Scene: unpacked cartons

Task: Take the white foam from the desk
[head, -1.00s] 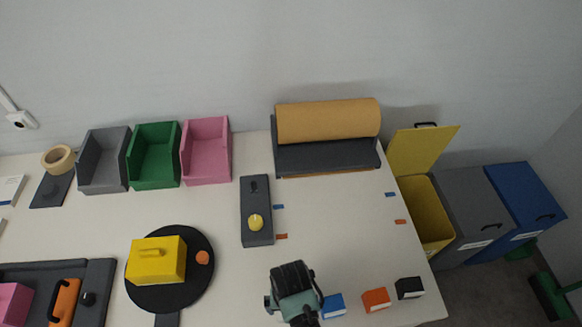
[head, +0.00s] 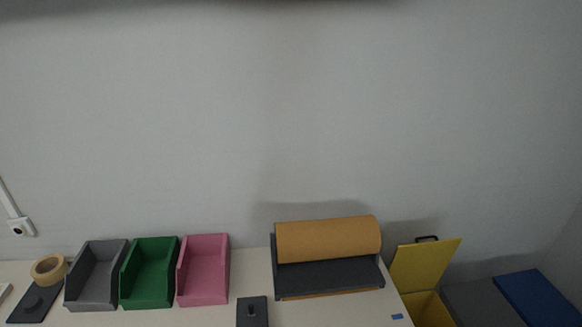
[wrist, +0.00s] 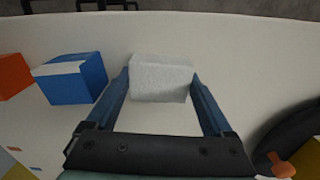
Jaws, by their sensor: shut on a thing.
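The white foam (wrist: 161,79) is a pale, speckled block in the wrist view. My gripper (wrist: 160,88) is shut on it, with one blue finger along each side. The desk (wrist: 150,32) shows as a pale surface around and behind the foam. I cannot tell from this view whether the foam still touches the desk. The head view shows neither the foam nor my gripper, only the back strip of the desk (head: 200,316).
In the wrist view, a blue block (wrist: 68,84) stands close left of the gripper, with an orange block (wrist: 12,75) farther left. A black disc (wrist: 292,140) is at the right. In the head view, bins and a brown paper roll (head: 328,239) line the back.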

